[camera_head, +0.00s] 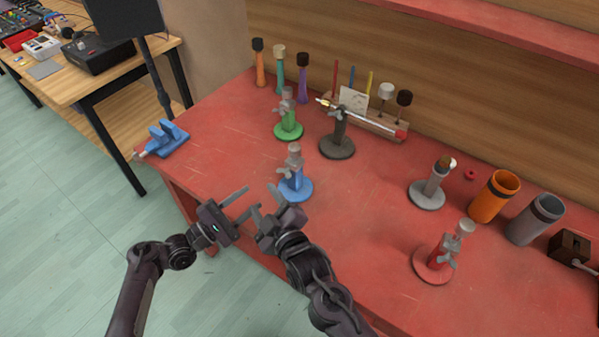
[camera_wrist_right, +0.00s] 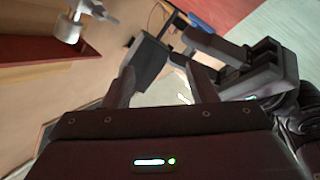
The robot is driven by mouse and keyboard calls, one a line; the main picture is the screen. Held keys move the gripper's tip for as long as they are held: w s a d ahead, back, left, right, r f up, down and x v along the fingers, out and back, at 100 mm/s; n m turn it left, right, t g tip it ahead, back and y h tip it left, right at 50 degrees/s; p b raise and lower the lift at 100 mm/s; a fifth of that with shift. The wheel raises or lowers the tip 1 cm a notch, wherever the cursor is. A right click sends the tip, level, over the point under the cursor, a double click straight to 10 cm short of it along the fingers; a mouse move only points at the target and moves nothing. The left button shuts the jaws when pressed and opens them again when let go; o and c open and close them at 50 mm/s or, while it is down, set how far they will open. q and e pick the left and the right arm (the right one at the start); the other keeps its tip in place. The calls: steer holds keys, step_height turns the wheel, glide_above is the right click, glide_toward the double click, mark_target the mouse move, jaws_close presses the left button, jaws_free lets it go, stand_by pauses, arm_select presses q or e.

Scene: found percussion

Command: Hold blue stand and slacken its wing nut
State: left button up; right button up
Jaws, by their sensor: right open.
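My right gripper (camera_head: 263,202) is open and empty, just in front of and left of the stand, close to the left gripper's fingers. In the right wrist view its fingers (camera_wrist_right: 165,80) are spread with nothing between them. A grey post top with a wing nut (camera_wrist_right: 88,10) shows there at upper left; its base is out of frame.
A green stand (camera_head: 289,131) and a dark stand (camera_head: 337,147) holding a rod are behind. A grey stand (camera_head: 426,196) and a red stand (camera_head: 433,264) are right. A blue clamp-like object (camera_head: 166,138) sits at the table's left edge. The table (camera_head: 360,215) is clear right of the blue stand.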

mark_target(295, 154)
steer(key=w+d+r+m+t+h, duration=0.1)
steer(key=w+d+m+h, duration=0.1)
steer(key=m, duration=0.2)
steer(key=w+d+r+m+t+h, duration=0.1)
steer(key=w+d+m, duration=0.1)
steer(key=d+m, duration=0.1)
steer(key=w+d+r+m+t+h, duration=0.1)
steer(key=w+d+m+h, duration=0.1)
steer(key=m, duration=0.3)
steer(key=shift+w+d+r+h, duration=0.15)
steer(key=shift+d+r+h, duration=0.1)
steer(key=shift+r+h, duration=0.05)
steer(key=w, duration=0.4)
steer(key=w+a, duration=0.1)
steer(key=w, duration=0.2)
jaws_close()
